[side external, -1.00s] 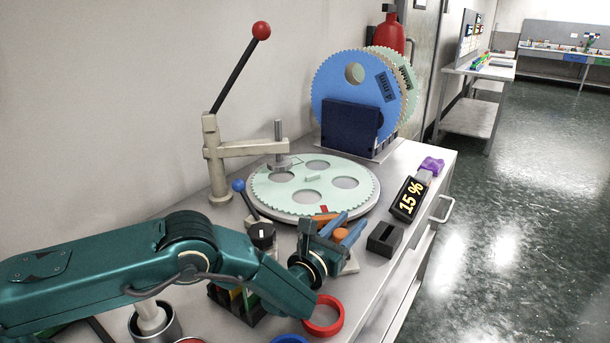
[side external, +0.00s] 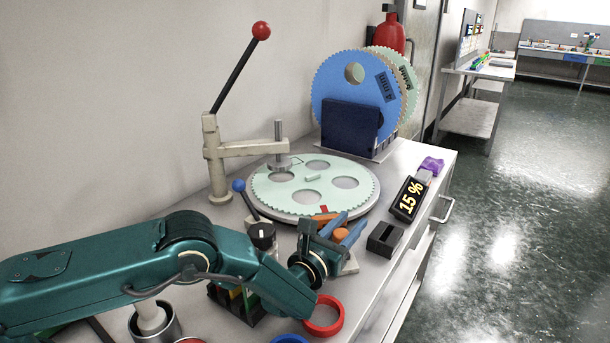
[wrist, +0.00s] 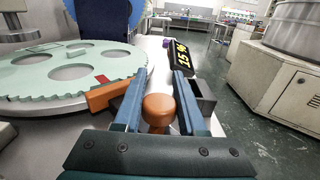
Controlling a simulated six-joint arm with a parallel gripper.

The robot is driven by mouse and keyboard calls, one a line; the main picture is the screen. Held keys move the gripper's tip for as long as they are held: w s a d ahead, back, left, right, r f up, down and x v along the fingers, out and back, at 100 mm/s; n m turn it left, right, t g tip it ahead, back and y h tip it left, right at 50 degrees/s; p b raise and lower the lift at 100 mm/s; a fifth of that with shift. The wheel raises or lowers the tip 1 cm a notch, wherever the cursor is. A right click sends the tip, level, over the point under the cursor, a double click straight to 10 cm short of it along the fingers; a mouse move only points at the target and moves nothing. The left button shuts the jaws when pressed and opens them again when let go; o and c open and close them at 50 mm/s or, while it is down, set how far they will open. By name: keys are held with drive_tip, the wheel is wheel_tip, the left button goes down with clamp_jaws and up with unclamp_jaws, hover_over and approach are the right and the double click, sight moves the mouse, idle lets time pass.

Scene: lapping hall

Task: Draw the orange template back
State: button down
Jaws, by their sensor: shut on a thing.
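The orange template shows as a flat bar (wrist: 103,97) at the plate's edge, left of my fingers, and a round orange knob (wrist: 158,106) between them. In the side view the bar (side external: 324,217) lies at the near rim of the toothed pale green plate (side external: 283,198), beside a red mark. My gripper (side external: 345,231) has two blue fingers, one on each side of the knob, and is shut on it. In the wrist view my gripper (wrist: 159,100) hides the join between bar and knob.
A black open box (side external: 385,237) and a "15 %" display (side external: 409,199) stand right of my gripper. A blue-knobbed lever (side external: 245,198) and a black dial (side external: 262,236) stand left. A red ring (side external: 323,316) lies in front. A clamp arm (side external: 245,148) reaches over the plate.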

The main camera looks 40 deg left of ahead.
drive_tip(key=shift+s+d, duration=1.8)
drive_tip(key=shift+c, duration=2.4)
unclamp_jaws()
drive_tip(key=shift+s, duration=2.55)
